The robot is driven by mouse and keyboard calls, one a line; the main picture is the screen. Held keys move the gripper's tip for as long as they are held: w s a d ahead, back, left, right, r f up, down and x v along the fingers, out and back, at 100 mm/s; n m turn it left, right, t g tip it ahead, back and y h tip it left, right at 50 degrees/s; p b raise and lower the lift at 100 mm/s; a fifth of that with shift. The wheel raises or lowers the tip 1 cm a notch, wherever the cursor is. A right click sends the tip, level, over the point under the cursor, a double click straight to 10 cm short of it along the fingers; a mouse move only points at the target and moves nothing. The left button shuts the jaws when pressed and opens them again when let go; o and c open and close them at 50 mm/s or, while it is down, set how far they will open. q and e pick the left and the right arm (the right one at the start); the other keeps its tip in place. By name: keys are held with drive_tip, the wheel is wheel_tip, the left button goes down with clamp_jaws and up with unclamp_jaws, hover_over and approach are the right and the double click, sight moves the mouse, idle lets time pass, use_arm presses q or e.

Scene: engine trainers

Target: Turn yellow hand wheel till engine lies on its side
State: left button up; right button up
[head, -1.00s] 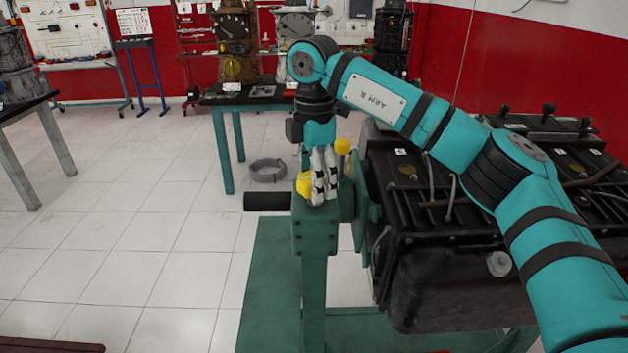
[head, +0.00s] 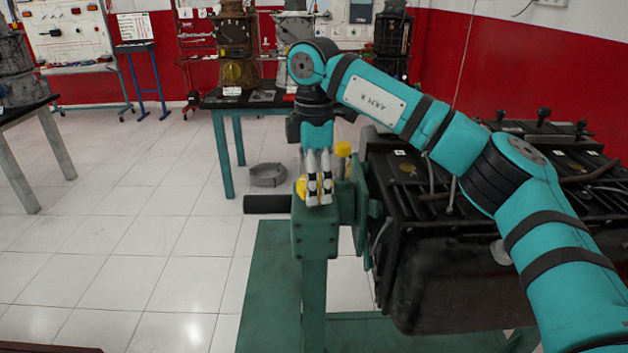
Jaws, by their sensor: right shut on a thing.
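The yellow hand wheel (head: 301,186) sits on top of the green stand's gearbox (head: 311,232). Only small yellow parts of it show, as my right gripper covers most of it. A yellow knob (head: 343,149) stands up just right of the fingers. My right gripper (head: 319,200) points down and is shut on the hand wheel. The dark engine (head: 446,270) is mounted to the right of the gearbox, its top with rods and knobs facing up and slightly tilted. My right arm hides part of it. My left gripper is not in view.
A black handle bar (head: 267,204) sticks out left from the gearbox. A green base plate (head: 262,290) lies below. The tiled floor at left is clear.

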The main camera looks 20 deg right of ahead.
drive_tip(key=o, duration=0.9)
drive_tip(key=shift+r, duration=0.25)
drive_tip(key=shift+o, duration=1.3)
drive_tip(key=shift+f, duration=0.15)
wheel_tip(320, 180, up, 12)
